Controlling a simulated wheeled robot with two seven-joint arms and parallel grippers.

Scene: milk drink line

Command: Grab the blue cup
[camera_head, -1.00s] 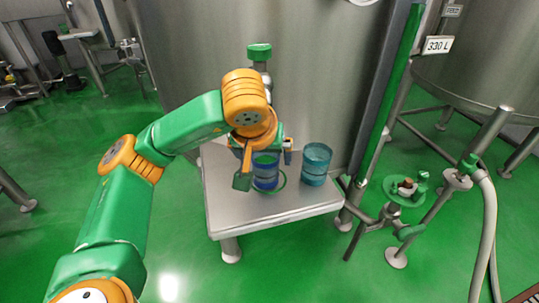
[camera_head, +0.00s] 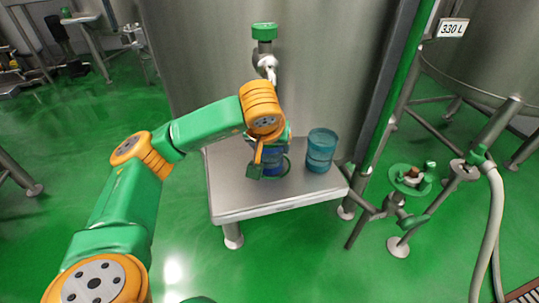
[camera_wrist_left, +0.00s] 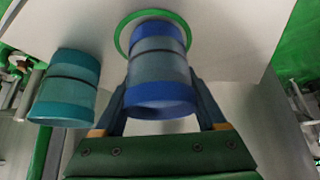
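The blue cup (camera_head: 273,168) stands on the small metal table, mostly hidden in the head view behind my left gripper (camera_head: 268,160). In the left wrist view the blue cup (camera_wrist_left: 160,68) has dark blue bands at both ends and a paler middle. The fingers of my left gripper (camera_wrist_left: 160,100) flank it closely on both sides. I cannot tell whether they press on it. A green ring (camera_wrist_left: 122,38) lies on the table around the cup's far end. My right gripper is not in view.
A teal cup (camera_head: 320,152) stands to the right of the blue cup, and also shows in the left wrist view (camera_wrist_left: 66,88). The metal table (camera_head: 230,194) has bare room at its left and front. A steel tank (camera_head: 200,60) with a green-capped valve (camera_head: 265,32) rises behind.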

